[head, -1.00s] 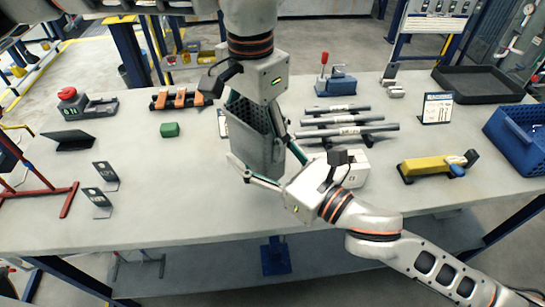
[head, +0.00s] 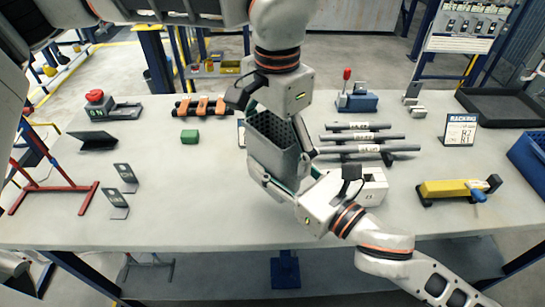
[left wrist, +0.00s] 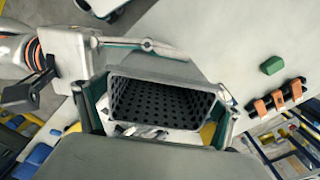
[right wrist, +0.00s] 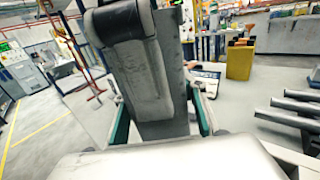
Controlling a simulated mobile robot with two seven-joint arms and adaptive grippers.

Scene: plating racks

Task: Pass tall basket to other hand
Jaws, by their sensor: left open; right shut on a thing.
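The tall grey perforated basket (head: 272,150) is upright over the middle of the bench, its open top facing up. My right gripper (head: 283,172) comes from the lower right and is shut on the basket's lower part. In the right wrist view, its teal-lined fingers press on both sides of the basket (right wrist: 163,128). My left gripper (head: 277,118) comes down from above and is open, its fingers around the basket's upper part. The left wrist view looks into the basket (left wrist: 160,88), with a finger at each side. Whether the basket's base touches the bench is hidden.
Grey bars on a rack (head: 362,137) and a white block (head: 374,188) stand close on the right. A yellow tool (head: 446,188) lies farther right. A green block (head: 189,136) and small dark stands (head: 126,174) are left. The bench front (head: 200,225) is clear.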

